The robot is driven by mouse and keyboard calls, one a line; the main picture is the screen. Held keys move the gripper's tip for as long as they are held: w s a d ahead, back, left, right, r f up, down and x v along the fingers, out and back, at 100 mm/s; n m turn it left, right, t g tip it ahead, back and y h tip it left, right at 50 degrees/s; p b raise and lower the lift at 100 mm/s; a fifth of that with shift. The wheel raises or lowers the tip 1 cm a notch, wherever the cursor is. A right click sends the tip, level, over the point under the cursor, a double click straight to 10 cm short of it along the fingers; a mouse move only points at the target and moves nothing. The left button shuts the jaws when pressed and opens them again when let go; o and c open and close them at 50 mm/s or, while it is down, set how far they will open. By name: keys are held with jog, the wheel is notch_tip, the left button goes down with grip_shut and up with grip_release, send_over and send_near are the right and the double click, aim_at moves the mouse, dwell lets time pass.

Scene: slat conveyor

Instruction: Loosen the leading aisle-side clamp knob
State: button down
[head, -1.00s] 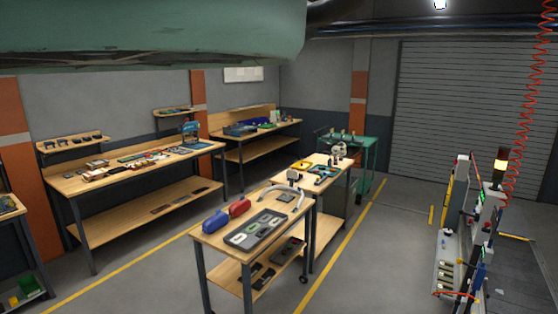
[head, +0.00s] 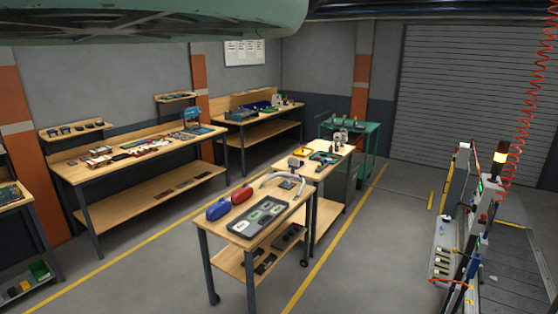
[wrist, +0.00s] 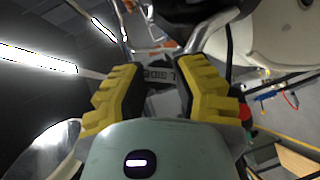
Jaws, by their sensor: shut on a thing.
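In the wrist view, my gripper (wrist: 163,95) shows as two yellow ridged fingers. A dark grey piece with pale lettering (wrist: 160,74) shows between them. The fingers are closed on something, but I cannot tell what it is. The knob cannot be made out in either view. In the head view, a narrow machine frame with a stack light (head: 500,158) stands at the right edge beside a grey slatted surface (head: 515,265). My gripper is not visible in the head view. My green arm link crosses the top left.
A wooden cart (head: 226,232) with a grey tray (head: 259,218), a blue case (head: 218,208) and a red case (head: 242,193) stands mid-floor. Workbenches (head: 130,160) line the left wall. A red coiled hose (head: 540,90) hangs at right. Grey floor between cart and machine is clear.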

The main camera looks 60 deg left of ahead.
jog(key=c, duration=0.7)
grip_release()
jog(key=shift+a, duration=0.1)
jog(key=shift+o, duration=0.2)
jog(key=shift+f, duration=0.1)
